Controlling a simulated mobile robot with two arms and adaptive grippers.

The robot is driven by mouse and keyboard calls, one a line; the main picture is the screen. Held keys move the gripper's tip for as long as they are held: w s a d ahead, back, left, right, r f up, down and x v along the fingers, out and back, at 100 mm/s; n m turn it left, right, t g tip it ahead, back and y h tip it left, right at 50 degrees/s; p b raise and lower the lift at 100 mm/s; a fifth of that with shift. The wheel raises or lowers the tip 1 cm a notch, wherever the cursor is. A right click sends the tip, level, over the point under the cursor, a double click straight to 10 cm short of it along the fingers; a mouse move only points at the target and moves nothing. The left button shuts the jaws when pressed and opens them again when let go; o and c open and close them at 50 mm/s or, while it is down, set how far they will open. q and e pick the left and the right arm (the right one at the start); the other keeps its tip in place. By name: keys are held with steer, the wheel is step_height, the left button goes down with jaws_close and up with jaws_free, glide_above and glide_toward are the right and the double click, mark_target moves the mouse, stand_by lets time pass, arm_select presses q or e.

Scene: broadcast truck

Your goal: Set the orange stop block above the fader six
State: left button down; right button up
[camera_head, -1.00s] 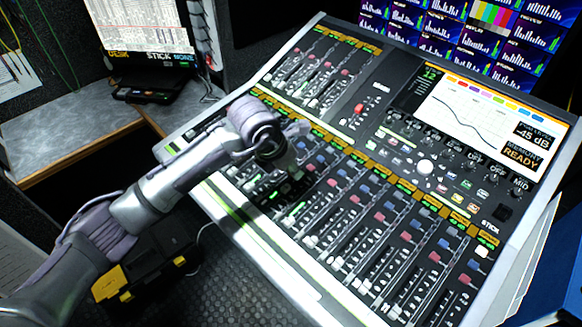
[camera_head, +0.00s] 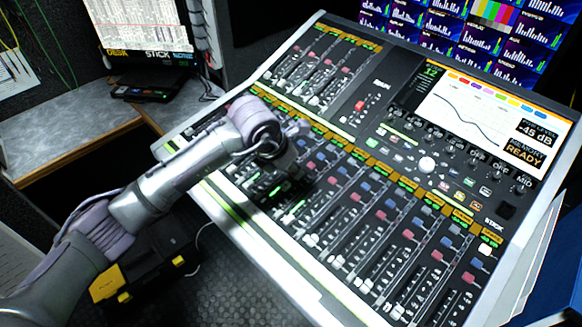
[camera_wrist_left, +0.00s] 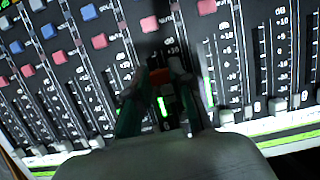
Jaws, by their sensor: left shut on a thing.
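My left gripper (camera_head: 284,184) is over the lower-left part of the mixing console's fader bank (camera_head: 385,235), pointing down. In the left wrist view the left gripper (camera_wrist_left: 162,85) has its dark fingers closed on a small orange stop block (camera_wrist_left: 161,77), of which only a bit shows between the tips. The fingers are over one fader strip, with a lit green mark just below the block. My right gripper is not in view.
Other fader strips with red and blue buttons flank the gripper on both sides. A screen (camera_head: 490,115) fills the console's upper right. A black and yellow case (camera_head: 135,275) is below my left arm. A wooden-edged desk (camera_head: 70,135) is at the left.

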arm_select(q)
steer(key=shift+w+d+f+b, duration=0.15)
steer(key=shift+f+b, duration=0.95)
steer(key=shift+f, duration=0.1)
steer(key=c, duration=0.9)
jaws_free()
steer(key=shift+c, duration=0.2)
steer(key=v, duration=1.2)
